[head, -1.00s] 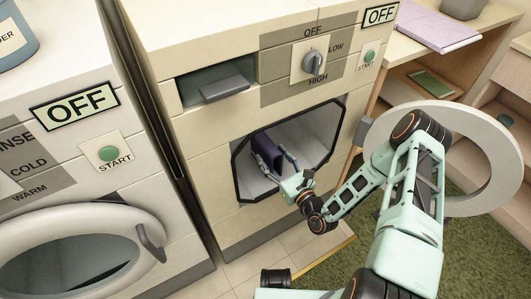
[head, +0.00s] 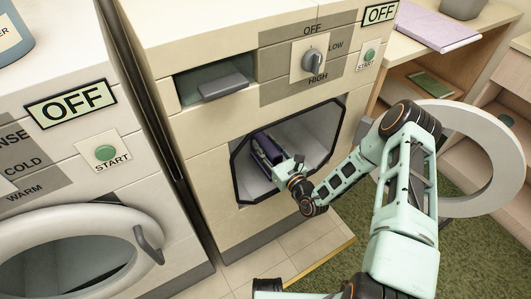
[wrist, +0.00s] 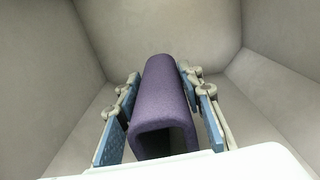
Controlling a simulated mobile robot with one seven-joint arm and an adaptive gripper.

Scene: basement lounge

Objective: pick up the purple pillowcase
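The purple pillowcase (head: 264,148) is inside the open drum of the beige dryer in the head view. In the wrist view the pillowcase (wrist: 163,95) is a folded, arched piece of cloth running away from the camera. My gripper (wrist: 160,78) reaches in through the dryer opening, with one finger on each side of the pillowcase. The fingers are apart, with gaps beside the cloth at the near end. Whether the far fingertips touch it is hard to tell. In the head view my gripper (head: 273,152) partly hides the pillowcase.
The dryer opening (head: 236,172) has a dark angular rim close around my arm. The round dryer door (head: 490,122) stands open at the right, beside my arm. A washer (head: 75,195) is at the left. A wooden shelf with a purple book (head: 437,27) is at the upper right.

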